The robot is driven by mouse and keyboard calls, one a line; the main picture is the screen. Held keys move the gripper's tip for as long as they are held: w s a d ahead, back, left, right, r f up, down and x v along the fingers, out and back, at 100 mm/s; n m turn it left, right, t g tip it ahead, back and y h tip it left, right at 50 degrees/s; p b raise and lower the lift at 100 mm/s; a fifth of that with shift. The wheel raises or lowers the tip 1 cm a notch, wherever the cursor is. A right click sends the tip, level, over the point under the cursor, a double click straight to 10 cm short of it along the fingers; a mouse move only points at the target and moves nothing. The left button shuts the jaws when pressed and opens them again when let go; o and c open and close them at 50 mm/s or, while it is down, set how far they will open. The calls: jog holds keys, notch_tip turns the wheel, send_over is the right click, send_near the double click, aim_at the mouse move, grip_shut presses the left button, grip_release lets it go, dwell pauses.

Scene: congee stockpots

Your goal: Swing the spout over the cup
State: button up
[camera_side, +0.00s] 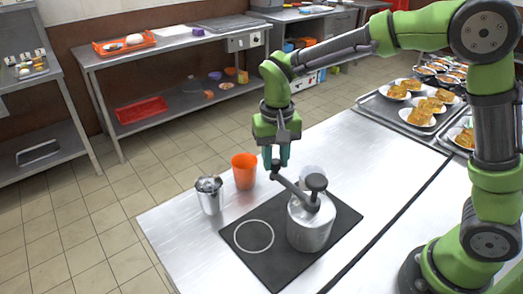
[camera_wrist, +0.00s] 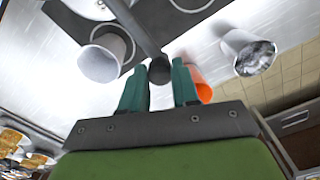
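A metal pot (camera_side: 311,226) with a dark knob on top stands on a dark mat (camera_side: 258,267). Its dark grey spout bar (camera_side: 290,188) reaches out to the upper left and also shows in the wrist view (camera_wrist: 138,28). A white cup (camera_side: 311,173) is partly hidden behind the pot; in the wrist view this cup (camera_wrist: 104,56) is left of the spout bar, not under its end. My gripper (camera_side: 279,162) points down at the bar's outer end. In the wrist view my fingertips (camera_wrist: 160,72) flank the rounded end; I cannot tell whether they press on it.
An empty white ring (camera_side: 253,237) is marked on the mat. An orange cup (camera_side: 244,172) and a metal cup (camera_side: 209,196) with grey contents stand left of the mat. Trays with plates of food (camera_side: 421,116) are at the back right. The table's front left is clear.

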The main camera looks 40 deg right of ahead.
jog(key=shift+c, duration=0.5)
jog(key=shift+d, duration=0.15)
jog(key=s+d, duration=0.4)
jog(key=d, duration=0.4)
jog(key=shift+s+d, duration=0.15)
jog(key=shift+d, duration=0.25)
dwell(1.1)
jog(key=o, duration=0.6)
jog(key=shift+c, duration=0.2)
